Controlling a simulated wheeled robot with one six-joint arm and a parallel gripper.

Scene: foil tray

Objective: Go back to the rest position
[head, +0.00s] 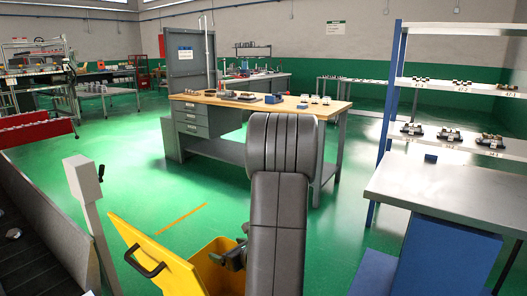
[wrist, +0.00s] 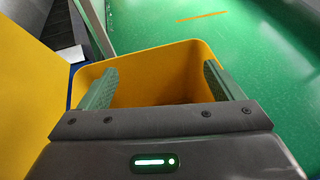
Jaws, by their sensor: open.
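My gripper (head: 232,258) is low in the head view, partly hidden behind my own arm, at the opening of a yellow bin (head: 208,272). In the wrist view my gripper (wrist: 160,78) is open, its two green fingers wide apart with nothing between them. The fingers point into the bin, whose yellow wall (wrist: 165,60) shows beyond them. The bin's bottom is mostly hidden by the gripper body. The bin's yellow lid (head: 150,255) with a black handle is swung open to the left. No foil tray can be made out in either view.
A wooden-topped workbench (head: 330,108) with drawers stands ahead. A grey-topped blue cabinet (head: 450,190) and shelves (head: 455,82) are at right. A grey post (head: 85,185) and a dark conveyor-like surface (head: 30,240) are at left. Green floor (head: 120,165) between them is clear.

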